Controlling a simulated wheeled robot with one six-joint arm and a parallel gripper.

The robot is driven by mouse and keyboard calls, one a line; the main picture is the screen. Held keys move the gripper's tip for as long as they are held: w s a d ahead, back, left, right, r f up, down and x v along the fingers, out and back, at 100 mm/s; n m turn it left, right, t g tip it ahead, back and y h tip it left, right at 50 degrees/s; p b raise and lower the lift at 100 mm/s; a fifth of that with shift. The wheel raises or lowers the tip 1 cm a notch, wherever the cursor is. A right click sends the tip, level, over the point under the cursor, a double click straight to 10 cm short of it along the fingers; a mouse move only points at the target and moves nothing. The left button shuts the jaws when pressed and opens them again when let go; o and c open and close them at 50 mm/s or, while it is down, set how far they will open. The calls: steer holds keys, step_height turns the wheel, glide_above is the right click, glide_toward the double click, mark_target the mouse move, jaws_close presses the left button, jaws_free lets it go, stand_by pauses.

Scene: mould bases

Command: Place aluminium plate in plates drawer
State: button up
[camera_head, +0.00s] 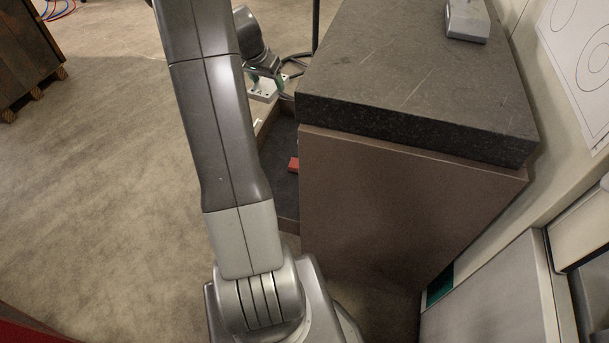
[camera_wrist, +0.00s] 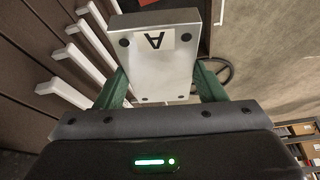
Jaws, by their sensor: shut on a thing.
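The aluminium plate (camera_wrist: 158,66) is a silver block with dark holes and a white label marked "A" in the wrist view. My gripper (camera_wrist: 160,82) is shut on it, with a green finger on each side. In the head view the pale plate (camera_head: 262,91) shows small beyond my arm, under my gripper (camera_head: 266,76). An open drawer (camera_head: 281,150) sticks out from the left side of the cabinet, partly hidden by my arm. The plate appears near the drawer's far end; I cannot tell whether it is over it. A red piece (camera_head: 293,164) lies in the drawer.
The cabinet (camera_head: 400,205) has a dark stone top (camera_head: 410,80) with a grey device (camera_head: 467,20) on it. Several white handles (camera_wrist: 64,93) line the brown drawer fronts in the wrist view. A wooden crate (camera_head: 25,50) stands at the far left. The floor (camera_head: 100,170) left of my arm is clear.

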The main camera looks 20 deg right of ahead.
step_height(320, 180, down, 20)
steer(key=s+d+m+g+h+b, duration=0.1)
steer(key=s+m+g+h+b, duration=0.1)
steer(key=m+b, duration=0.75)
steer(key=m+g+y+b, duration=0.1)
steer(key=m+g+b, duration=0.4)
steer(key=b, duration=1)
glide_above(292, 197)
steer(key=a, duration=0.1)
step_height(292, 197, down, 18)
steer(key=m+t, duration=0.1)
steer(key=f+b, duration=0.1)
steer(key=f, duration=0.2)
steer(key=f+b, duration=0.1)
steer(key=f, duration=0.3)
steer(key=f+b, duration=0.1)
steer(key=f, duration=0.2)
steer(key=shift+w+a+f, duration=0.15)
steer(key=shift+w+f, duration=0.1)
steer(key=shift+w, duration=0.15)
steer(key=shift+f, duration=0.15)
steer(key=o, duration=1.4)
steer(key=shift+c, duration=0.2)
steer(key=p+v, duration=0.4)
steer(key=v, duration=0.8)
steer(key=shift+s+r, duration=0.2)
steer(key=shift+r, duration=0.05)
